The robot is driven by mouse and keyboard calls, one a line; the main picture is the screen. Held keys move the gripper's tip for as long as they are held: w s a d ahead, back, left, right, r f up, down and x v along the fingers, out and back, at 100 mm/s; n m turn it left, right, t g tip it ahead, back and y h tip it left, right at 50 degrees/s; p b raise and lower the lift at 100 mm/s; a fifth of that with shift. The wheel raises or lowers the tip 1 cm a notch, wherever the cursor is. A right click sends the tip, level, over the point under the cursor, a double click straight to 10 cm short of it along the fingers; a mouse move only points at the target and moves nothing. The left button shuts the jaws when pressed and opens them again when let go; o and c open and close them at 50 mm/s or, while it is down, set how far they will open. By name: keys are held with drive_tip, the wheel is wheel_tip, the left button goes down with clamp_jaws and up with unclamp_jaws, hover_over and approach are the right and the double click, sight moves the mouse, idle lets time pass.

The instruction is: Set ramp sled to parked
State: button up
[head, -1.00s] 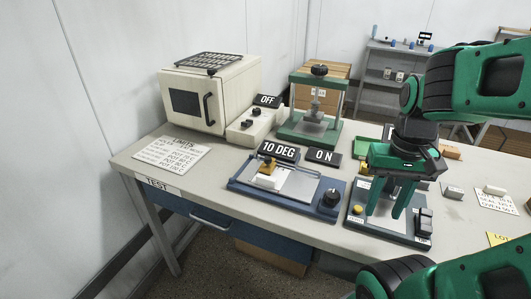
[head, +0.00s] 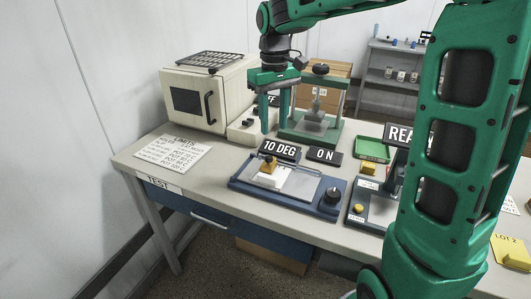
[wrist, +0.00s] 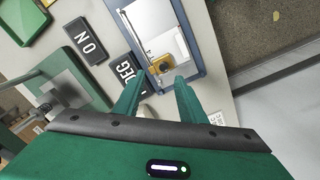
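A blue-framed ramp device (head: 240,183) with a shiny plate lies near the front edge of the table, left of its middle. On its plate sits a sled made of a white block (head: 285,180) with a brass-coloured piece (head: 268,167); they also show in the wrist view (wrist: 160,65). A black knob (head: 332,197) is at its right end. My gripper (head: 274,126) is open and empty, pointing down behind the ramp, above the "10 DEG" sign (head: 280,149). In the wrist view, its fingertips (wrist: 160,80) are apart, with the sled showing beyond them.
An "ON" sign (head: 325,155) stands behind the ramp. A green press (head: 310,122) and a beige oven (head: 190,100) are at the back. A limits sheet (head: 172,154) lies at left. Another blue device (head: 362,218) sits at right, partly hidden by my arm.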

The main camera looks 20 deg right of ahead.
sight(269, 156)
drive_tip(key=f, duration=0.7)
drive_tip(key=a+f, duration=0.1)
drive_tip(key=f, duration=0.2)
drive_tip(key=shift+w+f, duration=0.4)
clamp_jaws()
